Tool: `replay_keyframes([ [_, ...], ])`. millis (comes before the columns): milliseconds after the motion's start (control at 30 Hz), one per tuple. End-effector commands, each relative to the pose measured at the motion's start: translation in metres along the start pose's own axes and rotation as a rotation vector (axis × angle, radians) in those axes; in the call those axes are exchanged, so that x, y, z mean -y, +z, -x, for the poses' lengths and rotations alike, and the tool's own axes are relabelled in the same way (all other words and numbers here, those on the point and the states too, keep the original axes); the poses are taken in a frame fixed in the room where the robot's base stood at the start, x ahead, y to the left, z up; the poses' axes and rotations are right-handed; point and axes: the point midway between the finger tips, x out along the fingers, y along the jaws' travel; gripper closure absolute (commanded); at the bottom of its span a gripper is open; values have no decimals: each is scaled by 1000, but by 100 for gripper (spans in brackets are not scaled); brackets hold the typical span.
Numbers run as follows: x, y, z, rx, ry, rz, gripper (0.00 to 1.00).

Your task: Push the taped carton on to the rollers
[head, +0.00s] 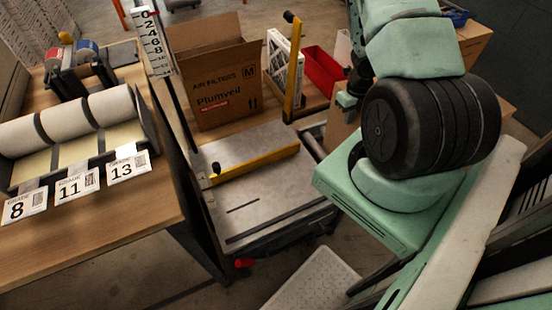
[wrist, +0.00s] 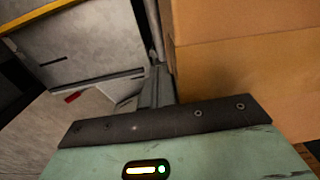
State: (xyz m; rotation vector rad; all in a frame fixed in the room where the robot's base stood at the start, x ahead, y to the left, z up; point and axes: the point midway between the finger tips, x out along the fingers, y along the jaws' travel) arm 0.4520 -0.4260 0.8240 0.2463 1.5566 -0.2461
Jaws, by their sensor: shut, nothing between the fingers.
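My gripper (wrist: 158,76) shows in the wrist view with its fingers together and nothing between them. A plain brown carton (wrist: 245,70) fills the right of that view, close beside the fingers. I cannot tell whether they touch it. In the head view, a brown carton (head: 340,128) shows partly behind my arm, which hides much of it and my gripper's tips. I see no tape on it. A grey metal deck (head: 265,190) with a yellow bar (head: 255,163) across it lies left of the carton. I cannot make out the rollers clearly.
An open carton marked Plumveil (head: 218,90) stands behind the deck. A white pleated filter (head: 284,65) and a red bin (head: 321,72) are beyond it. A wooden bench (head: 110,225) with white rolls (head: 65,122) stands at left. A pale stool or step (head: 312,283) is low in front.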

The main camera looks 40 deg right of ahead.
Motion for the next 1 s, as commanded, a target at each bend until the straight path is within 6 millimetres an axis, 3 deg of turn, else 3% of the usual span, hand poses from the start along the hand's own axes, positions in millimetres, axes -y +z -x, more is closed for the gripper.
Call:
replay_keyframes([
  [400, 6, 0, 0, -1, -1, -1, 100],
  [1000, 53, 0, 0, -1, -1, -1, 100],
])
